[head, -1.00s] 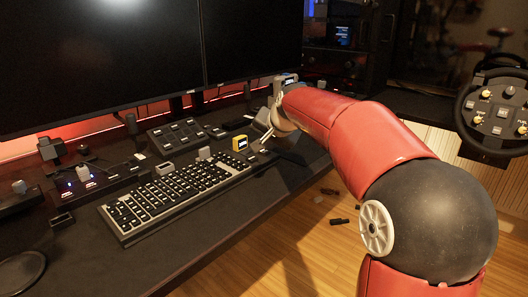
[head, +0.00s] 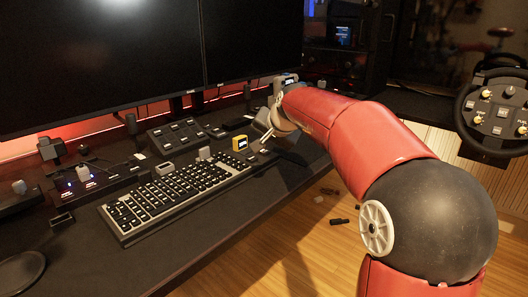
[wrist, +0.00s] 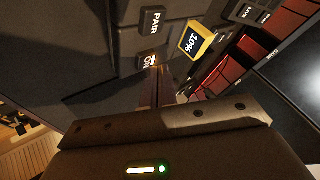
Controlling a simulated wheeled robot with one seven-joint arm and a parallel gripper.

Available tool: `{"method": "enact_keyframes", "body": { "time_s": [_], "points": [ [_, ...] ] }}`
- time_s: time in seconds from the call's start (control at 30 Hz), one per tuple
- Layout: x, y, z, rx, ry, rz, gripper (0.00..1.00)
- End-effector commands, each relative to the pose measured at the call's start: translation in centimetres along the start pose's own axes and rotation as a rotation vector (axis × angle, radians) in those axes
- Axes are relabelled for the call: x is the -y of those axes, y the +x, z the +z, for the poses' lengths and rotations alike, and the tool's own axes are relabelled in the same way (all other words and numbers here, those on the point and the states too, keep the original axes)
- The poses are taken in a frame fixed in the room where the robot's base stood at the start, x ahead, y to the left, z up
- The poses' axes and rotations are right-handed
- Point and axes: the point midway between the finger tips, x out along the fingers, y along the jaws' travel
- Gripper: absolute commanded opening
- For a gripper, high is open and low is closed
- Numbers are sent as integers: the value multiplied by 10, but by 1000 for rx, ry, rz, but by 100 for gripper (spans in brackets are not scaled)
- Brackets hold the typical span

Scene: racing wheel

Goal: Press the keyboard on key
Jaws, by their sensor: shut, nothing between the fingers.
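The keyboard (head: 180,192) lies on the dark desk below the monitors, with rows of black keys. In the wrist view, the on key (wrist: 149,61) is a dark key with white "ON" lettering, beside a "PAIR" key (wrist: 152,21) and a yellow-framed "10%" display (wrist: 196,41). This display also shows in the head view (head: 240,143). My gripper (wrist: 155,72) is shut and empty, its fingertips at the on key's edge and partly covering it. I cannot tell whether they touch it. In the head view my gripper (head: 264,143) is right of the display.
Two monitors (head: 100,62) stand behind the keyboard. A button box (head: 178,135) and small control panels (head: 95,180) sit on the desk. A racing wheel (head: 497,112) is at the far right. The desk in front of the keyboard is clear.

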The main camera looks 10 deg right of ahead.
Motion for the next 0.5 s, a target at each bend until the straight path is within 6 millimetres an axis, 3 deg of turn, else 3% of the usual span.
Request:
{"method": "enact_keyframes", "body": {
  "time_s": [0.5],
  "points": [
    [-5, 6, 4, 0, 0, 0, 0]
  ]
}}
